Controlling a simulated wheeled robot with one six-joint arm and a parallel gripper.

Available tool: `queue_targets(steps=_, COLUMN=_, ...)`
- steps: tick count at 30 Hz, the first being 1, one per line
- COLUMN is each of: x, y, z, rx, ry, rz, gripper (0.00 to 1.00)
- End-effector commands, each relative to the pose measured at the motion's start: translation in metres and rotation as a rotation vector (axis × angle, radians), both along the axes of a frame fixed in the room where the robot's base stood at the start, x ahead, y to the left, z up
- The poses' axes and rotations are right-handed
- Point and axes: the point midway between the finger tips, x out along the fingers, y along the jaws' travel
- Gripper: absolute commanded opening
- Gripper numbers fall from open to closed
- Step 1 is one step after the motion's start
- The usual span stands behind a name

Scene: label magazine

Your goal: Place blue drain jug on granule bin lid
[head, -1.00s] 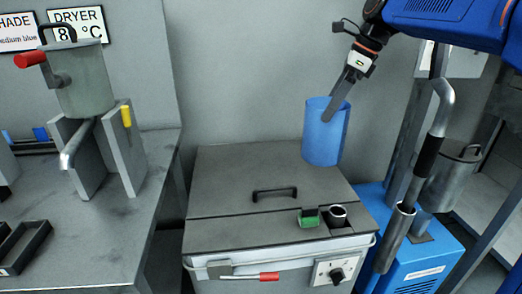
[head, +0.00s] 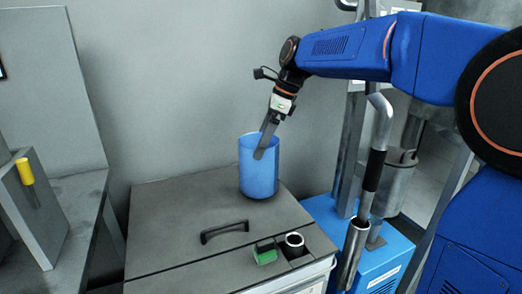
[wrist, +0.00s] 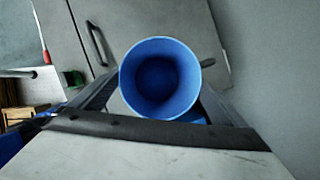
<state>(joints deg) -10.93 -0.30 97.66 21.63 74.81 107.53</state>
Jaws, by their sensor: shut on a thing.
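The blue drain jug (head: 258,172) is upright at the back right part of the grey granule bin lid (head: 180,205). Its base appears to be on or just above the lid; I cannot tell if it touches. My gripper (head: 265,145) comes down from above right and is shut on the jug's wall near the rim. In the wrist view the jug (wrist: 160,80) is seen from above, open and empty, between the fingers, with the lid (wrist: 190,25) beyond it.
A black handle (head: 225,231) is on the lid in front of the jug. A green block (head: 265,254) and a round metal port (head: 294,243) are near the front right. A blue machine with a metal pipe (head: 372,170) stands to the right. The lid's left side is clear.

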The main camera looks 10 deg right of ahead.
Motion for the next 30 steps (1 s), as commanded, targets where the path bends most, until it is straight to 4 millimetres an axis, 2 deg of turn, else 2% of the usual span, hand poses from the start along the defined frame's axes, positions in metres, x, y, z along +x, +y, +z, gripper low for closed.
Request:
queue_targets(steps=6, x=0.0, y=0.0, z=-0.029, rx=0.0, ry=0.002, rz=-0.001, gripper=0.53)
queue_targets(steps=18, x=0.0, y=0.0, z=-0.034, rx=0.0, ry=0.001, rz=-0.001, gripper=0.53)
queue_targets(steps=19, x=0.0, y=0.0, z=-0.034, rx=0.0, ry=0.001, rz=-0.001, gripper=0.98)
queue_targets(steps=20, x=0.0, y=0.0, z=-0.034, rx=0.0, ry=0.001, rz=-0.001, gripper=1.0)
queue_targets(steps=30, x=0.0, y=-0.001, z=-0.028, rx=0.0, ry=-0.001, rz=-0.001, gripper=1.0)
